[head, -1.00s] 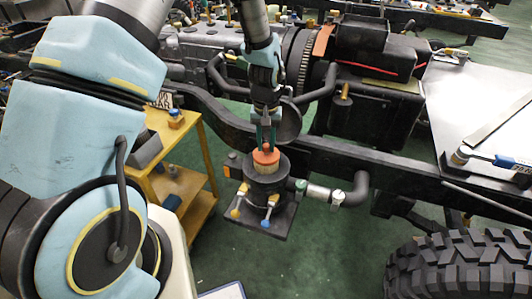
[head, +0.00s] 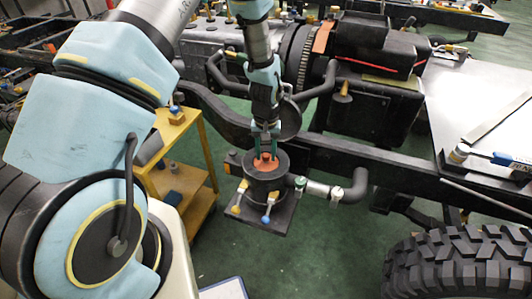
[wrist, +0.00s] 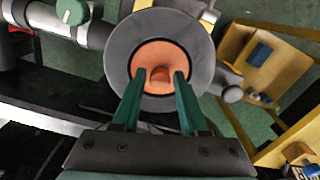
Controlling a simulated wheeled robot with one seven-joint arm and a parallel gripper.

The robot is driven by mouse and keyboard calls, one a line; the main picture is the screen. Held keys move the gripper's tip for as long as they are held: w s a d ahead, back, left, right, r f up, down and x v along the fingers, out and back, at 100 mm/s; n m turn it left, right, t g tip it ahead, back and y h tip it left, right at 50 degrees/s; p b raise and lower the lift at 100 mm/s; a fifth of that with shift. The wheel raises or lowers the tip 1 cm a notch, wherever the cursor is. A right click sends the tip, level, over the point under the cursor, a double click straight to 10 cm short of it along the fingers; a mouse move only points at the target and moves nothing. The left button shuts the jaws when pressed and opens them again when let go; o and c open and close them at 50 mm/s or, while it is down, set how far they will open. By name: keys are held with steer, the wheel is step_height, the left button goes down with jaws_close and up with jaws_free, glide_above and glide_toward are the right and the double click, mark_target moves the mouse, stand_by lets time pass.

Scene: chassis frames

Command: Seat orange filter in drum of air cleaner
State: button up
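The orange filter (wrist: 150,58) sits inside the round opening of the dark air cleaner drum (wrist: 117,72), its orange top encircled by the grey rim. In the head view the filter's top (head: 265,164) barely shows at the mouth of the drum (head: 264,186); its body is hidden inside. My gripper (wrist: 159,78) is directly above it, its green fingers spread on either side of the filter's small knob (wrist: 160,75), with a slim gap visible to each side. The gripper also shows in the head view (head: 266,154).
A pipe (head: 322,191) leaves the drum's right side, and clamps with coloured tips (head: 267,218) stand at its front. The black chassis rail (head: 370,158) runs behind. A yellow cart (head: 185,190) stands left, a large tyre (head: 455,265) at lower right. Green floor is open in front.

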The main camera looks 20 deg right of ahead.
steer(key=shift+o, duration=1.2)
steer(key=shift+r, duration=0.15)
step_height(320, 180, up, 12)
steer(key=b, duration=0.3)
steer(key=w+a+r+n, duration=0.1)
steer(key=a+r, duration=0.2)
steer(key=a, duration=0.4)
steer(key=w+a+r+n, duration=0.1)
steer(key=a+r, duration=0.2)
steer(key=a, duration=0.4)
steer(key=s+a+r+n, duration=0.1)
steer(key=s+a+r, duration=0.1)
steer(key=a, duration=0.6)
steer(key=s+a+r+n+t, duration=0.1)
steer(key=s+a, duration=0.3)
steer(key=a, duration=0.4)
steer(key=shift+r+t, duration=0.3)
steer(key=shift+r, duration=0.2)
steer(key=shift+w+a, duration=0.1)
